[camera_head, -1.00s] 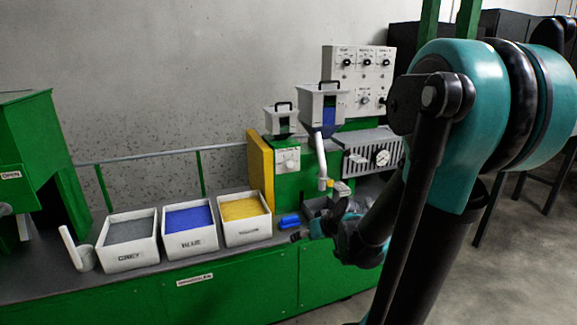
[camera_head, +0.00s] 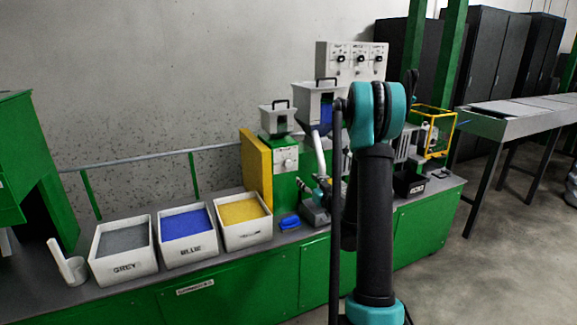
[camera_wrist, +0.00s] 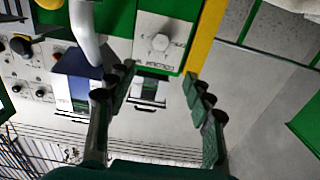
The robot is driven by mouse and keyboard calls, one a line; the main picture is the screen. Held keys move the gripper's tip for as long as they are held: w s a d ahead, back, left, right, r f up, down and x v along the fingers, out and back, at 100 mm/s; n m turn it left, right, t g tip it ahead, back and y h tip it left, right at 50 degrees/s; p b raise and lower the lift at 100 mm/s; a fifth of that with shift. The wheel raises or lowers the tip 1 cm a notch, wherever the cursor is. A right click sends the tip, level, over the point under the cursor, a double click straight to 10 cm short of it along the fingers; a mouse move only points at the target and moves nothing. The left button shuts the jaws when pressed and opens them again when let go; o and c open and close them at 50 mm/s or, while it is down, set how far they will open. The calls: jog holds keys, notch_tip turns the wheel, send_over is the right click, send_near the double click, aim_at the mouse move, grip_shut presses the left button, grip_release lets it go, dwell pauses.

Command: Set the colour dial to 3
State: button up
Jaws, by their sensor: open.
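The colour dial is a pale knob on a white plate, on the front of the green machine in the head view (camera_head: 286,160). In the wrist view the dial (camera_wrist: 160,42) shows upside down near the top; its exact setting is too small to read. My gripper (camera_wrist: 159,76) is open and empty, its two dark fingers spread to either side below the dial in that picture. The fingers look apart from the knob. In the head view my gripper (camera_head: 302,184) shows small, just below and right of the dial plate, partly hidden by my arm.
A yellow panel (camera_head: 257,172) stands just left of the dial. A white pipe (camera_wrist: 84,35) runs close beside it. Grey, blue and yellow bins (camera_head: 243,235) and a blue object (camera_head: 290,221) are on the bench. A hopper (camera_head: 278,120) stands above the dial.

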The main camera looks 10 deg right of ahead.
aim_at(289, 163)
jog(key=x, duration=1.7)
jog(key=shift+c, duration=0.3)
jog(key=c, duration=1.1)
